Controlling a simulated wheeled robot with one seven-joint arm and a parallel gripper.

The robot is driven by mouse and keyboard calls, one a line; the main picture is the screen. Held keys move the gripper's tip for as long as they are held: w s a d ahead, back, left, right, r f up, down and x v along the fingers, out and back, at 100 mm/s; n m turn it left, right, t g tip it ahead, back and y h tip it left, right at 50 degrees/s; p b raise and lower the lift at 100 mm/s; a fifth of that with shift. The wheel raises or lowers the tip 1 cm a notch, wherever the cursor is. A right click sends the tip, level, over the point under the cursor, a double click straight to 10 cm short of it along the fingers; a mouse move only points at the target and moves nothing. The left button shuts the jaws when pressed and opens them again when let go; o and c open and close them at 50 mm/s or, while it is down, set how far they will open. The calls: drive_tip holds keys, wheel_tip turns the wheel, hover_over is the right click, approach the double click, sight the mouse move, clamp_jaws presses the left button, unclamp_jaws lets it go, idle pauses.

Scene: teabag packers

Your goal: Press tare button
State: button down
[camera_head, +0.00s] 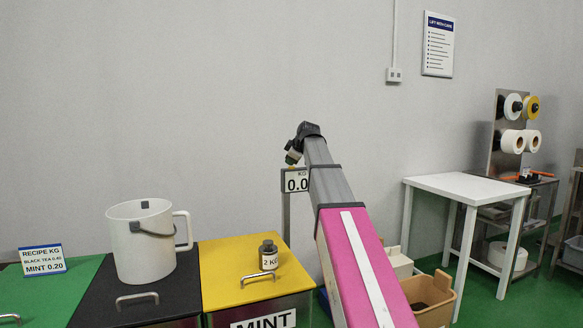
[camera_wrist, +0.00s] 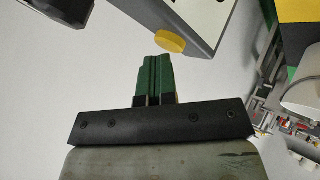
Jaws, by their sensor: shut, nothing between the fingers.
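My gripper (camera_head: 291,158) is at the end of my raised arm, just above the scale's display (camera_head: 296,181), which reads "KG 0.0" and is partly hidden behind my arm. In the wrist view, the green fingers of my gripper (camera_wrist: 155,62) are shut together and empty. A round yellow button (camera_wrist: 169,40) sticks out from a grey housing (camera_wrist: 209,37) just beyond the fingertips, slightly to the right. I cannot tell whether the fingertips touch it. The button cannot be made out in the head view.
A "2 KG" weight (camera_head: 268,256) stands on the yellow MINT bin lid (camera_head: 228,272). A recipe card (camera_head: 43,260) is at left. A white table (camera_head: 467,187) and a tan box (camera_head: 431,296) are at right.

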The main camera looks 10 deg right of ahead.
drive_tip(key=shift+r, duration=0.95)
drive_tip(key=shift+r, duration=2.5)
drive_tip(key=shift+s, duration=0.1)
